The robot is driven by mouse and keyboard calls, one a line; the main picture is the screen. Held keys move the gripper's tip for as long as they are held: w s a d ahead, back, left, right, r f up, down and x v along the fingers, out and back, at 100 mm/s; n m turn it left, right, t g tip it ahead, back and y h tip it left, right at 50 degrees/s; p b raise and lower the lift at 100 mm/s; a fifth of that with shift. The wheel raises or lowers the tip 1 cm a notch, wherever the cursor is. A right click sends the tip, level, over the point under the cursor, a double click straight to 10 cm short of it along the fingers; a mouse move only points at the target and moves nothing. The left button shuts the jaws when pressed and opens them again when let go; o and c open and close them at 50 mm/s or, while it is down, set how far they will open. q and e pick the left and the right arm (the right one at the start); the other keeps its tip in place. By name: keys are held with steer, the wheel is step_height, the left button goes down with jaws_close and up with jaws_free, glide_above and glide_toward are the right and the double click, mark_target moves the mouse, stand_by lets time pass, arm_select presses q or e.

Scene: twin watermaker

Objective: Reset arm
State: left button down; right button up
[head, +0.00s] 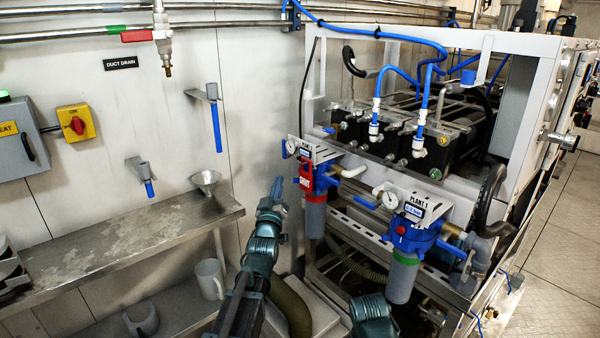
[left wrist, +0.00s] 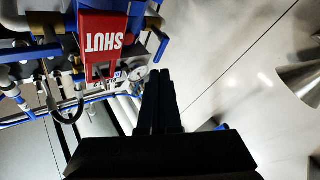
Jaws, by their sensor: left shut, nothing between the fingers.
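My left gripper (head: 277,188) is shut and empty, pointing up and away between the steel shelf and the watermaker frame. In the left wrist view its two dark fingers (left wrist: 160,78) lie together with nothing between them. The red SHUT tag (left wrist: 103,42) hangs on the blue filter housing close to the fingers in that view; in the head view this red tag (head: 306,175) is right of the gripper. I cannot tell whether they touch, but they look apart. Part of my right arm (head: 371,308) shows at the bottom, its gripper out of view.
The Plant 1 filter (head: 405,270) stands at the right front of the watermaker frame (head: 324,85). A steel shelf (head: 125,240) runs along the left wall with a funnel (head: 205,180). A grey mug (head: 210,280) stands below it. Open floor (head: 560,240) lies at far right.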

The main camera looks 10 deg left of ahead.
arm_select(q)
steer(key=s+d+f+m+g+h, duration=0.25)
steer(key=d+f+g, duration=0.25)
steer(key=d+f, duration=0.4)
steer(key=s+d+f+m+g, duration=0.3)
steer(key=s+d+f+g, duration=0.15)
steer(key=s+f, duration=0.35)
steer(key=s+d+f+m+g, duration=0.25)
steer(key=s+f+g, duration=0.35)
steer(key=s+f, duration=0.3)
steer(key=s+d+f+m+g+y, duration=0.1)
steer(key=s+g, duration=0.2)
steer(key=s, duration=0.5)
steer(key=s+f+m+g+y, duration=0.1)
steer(key=s+m+g, duration=0.15)
steer(key=s, duration=0.45)
step_height(320, 180, up, 18)
steer(key=n+p, duration=0.1)
steer(key=p, duration=1.6)
steer(key=shift+w+d+f+g+p, duration=0.15)
steer(key=shift+w+f+g+p, duration=0.15)
steer(key=shift+p, duration=0.1)
